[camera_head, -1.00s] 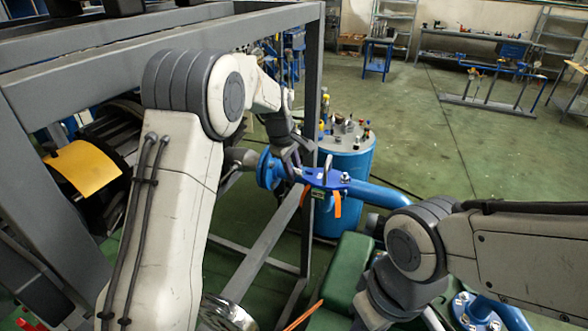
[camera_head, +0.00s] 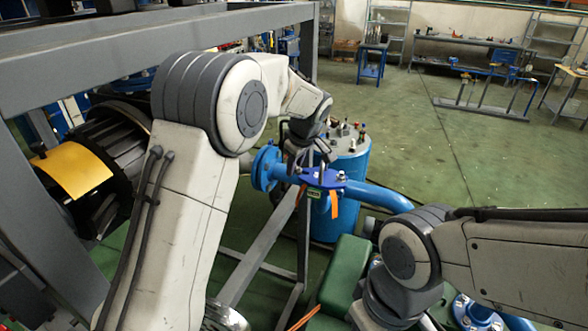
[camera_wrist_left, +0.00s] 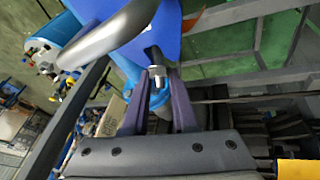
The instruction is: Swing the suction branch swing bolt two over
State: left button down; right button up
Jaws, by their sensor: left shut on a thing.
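The suction branch is a blue pipe (camera_head: 375,196) with a blue flange piece (camera_head: 325,182) bearing bolts and an orange tag (camera_head: 334,204). A round blue flange (camera_head: 267,168) stands to its left. My left gripper (camera_head: 301,160) reaches down between them from above. In the left wrist view its two dark fingers (camera_wrist_left: 157,112) stand on either side of a small metal bolt with a nut (camera_wrist_left: 156,72), below a blue plate (camera_wrist_left: 180,38). The gripper is shut on this bolt, though the contact is hard to see. My right gripper is out of view; only its arm shows.
A grey steel frame (camera_head: 170,48) rises at the left and back. A blue drum (camera_head: 352,170) with items on its top stands behind the pipe. A green casing (camera_head: 342,272) lies below the pipe.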

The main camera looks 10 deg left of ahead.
pick_arm(q)
jog(key=c, duration=0.9)
grip_release()
jog(key=shift+c, duration=0.2)
jog(key=shift+r, duration=0.1)
jog(key=shift+s+d+r+b, duration=0.1)
jog(key=shift+s+r+b, duration=0.05)
jog(key=shift+r+b, duration=0.15)
jog(key=b+v, duration=0.2)
jog(key=v, duration=0.7)
jog(key=shift+s+r+b, duration=0.15)
jog(key=shift+r+b, duration=0.15)
jog(key=shift+b, duration=0.1)
